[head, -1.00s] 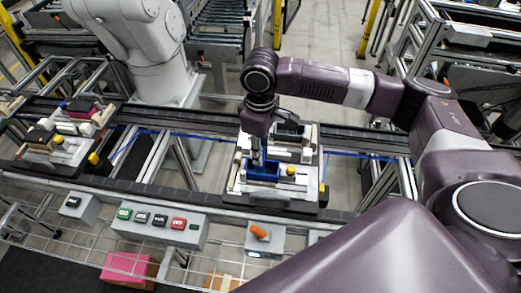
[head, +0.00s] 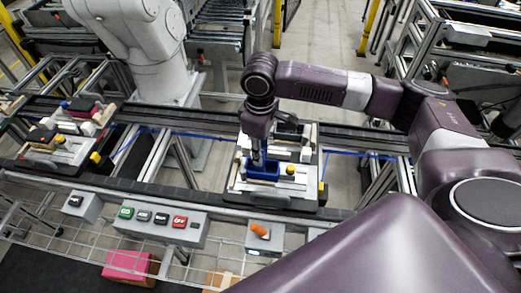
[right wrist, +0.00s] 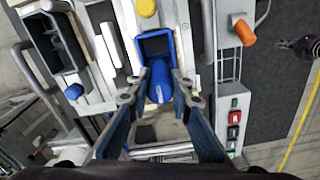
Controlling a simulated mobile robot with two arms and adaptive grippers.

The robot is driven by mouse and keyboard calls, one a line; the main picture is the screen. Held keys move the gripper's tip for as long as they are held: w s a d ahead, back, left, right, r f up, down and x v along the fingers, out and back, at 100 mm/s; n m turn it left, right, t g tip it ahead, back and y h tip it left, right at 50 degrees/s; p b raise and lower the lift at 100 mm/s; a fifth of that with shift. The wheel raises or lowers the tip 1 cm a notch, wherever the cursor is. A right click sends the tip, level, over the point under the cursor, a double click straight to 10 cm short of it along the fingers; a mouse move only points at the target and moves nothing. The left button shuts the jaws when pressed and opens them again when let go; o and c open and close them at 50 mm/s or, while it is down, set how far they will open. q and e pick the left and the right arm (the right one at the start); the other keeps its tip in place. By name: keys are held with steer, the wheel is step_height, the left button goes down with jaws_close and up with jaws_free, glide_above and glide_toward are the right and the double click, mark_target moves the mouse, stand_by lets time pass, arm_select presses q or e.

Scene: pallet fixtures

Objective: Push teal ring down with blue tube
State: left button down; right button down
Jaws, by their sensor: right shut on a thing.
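My right gripper (right wrist: 158,105) is shut on a blue tube (right wrist: 160,82), which lies between its two fingers in the right wrist view. The tube's far end is at the open blue box (right wrist: 172,42); I cannot tell how deep it reaches. In the head view my right gripper (head: 256,152) points down over the same blue box (head: 263,177) on the pallet fixture. I cannot make out the teal ring in either view; it may be hidden by the tube, box or fingers. My left gripper is not in view.
The pallet (head: 290,200) sits on a conveyor, with a yellow knob (head: 291,170) beside the box. Another loaded pallet (head: 60,150) stands at left. A button panel (head: 158,225) and an orange-handled switch box (head: 262,240) line the front edge. A grey robot arm stands behind.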

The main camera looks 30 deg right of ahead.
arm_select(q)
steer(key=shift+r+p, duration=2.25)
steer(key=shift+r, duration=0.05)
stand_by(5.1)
